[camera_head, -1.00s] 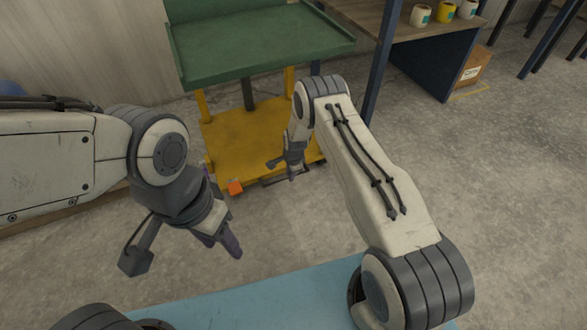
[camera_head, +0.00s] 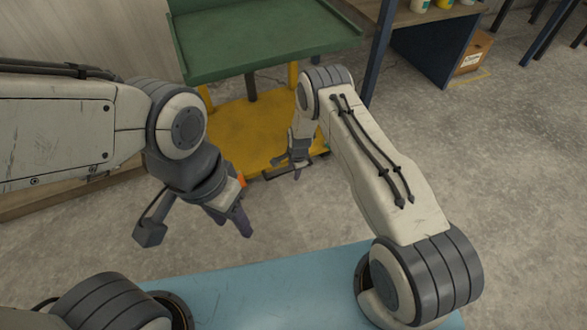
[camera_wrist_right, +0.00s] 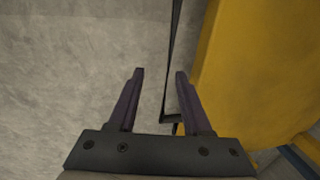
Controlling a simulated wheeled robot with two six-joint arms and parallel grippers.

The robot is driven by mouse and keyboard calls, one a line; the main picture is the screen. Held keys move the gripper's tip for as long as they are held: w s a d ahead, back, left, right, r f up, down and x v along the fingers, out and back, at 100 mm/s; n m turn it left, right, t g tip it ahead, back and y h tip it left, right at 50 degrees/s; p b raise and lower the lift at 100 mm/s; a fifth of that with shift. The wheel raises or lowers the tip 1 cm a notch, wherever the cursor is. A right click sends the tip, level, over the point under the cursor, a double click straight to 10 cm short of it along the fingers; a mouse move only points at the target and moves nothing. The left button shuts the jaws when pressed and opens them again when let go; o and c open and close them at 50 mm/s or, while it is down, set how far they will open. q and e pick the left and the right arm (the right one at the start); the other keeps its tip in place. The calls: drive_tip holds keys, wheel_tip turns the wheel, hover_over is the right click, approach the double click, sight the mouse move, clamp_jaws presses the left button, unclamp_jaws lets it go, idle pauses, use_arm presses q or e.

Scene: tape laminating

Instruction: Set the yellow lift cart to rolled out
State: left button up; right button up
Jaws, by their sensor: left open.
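The yellow lift cart (camera_head: 250,135) stands ahead, with a yellow base, yellow posts and a green tray top (camera_head: 260,40). Its base fills the right side of the right wrist view (camera_wrist_right: 245,70). A thin dark bar (camera_wrist_right: 171,60) runs beside the base, between the fingers of my right gripper (camera_wrist_right: 160,75) in that picture and nearer the right finger. That gripper is open; contact with the bar cannot be told. In the head view it is at the cart's front edge, partly behind my arm. My left gripper (camera_head: 243,226) is open and empty, in front of the cart's left corner.
An orange piece (camera_head: 241,181) shows at the cart's front corner, partly hidden by my left gripper. A workbench with a blue frame (camera_head: 432,55) stands right of the cart, with a cardboard box (camera_head: 472,55) beneath. The concrete floor (camera_head: 520,170) at right is clear.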

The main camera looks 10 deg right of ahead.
wheel_tip(320, 180, up, 10)
drive_tip(key=s+p, duration=0.2)
drive_tip(key=p, duration=0.4)
drive_tip(key=shift+d+r, duration=0.2)
drive_tip(key=shift+w, duration=0.1)
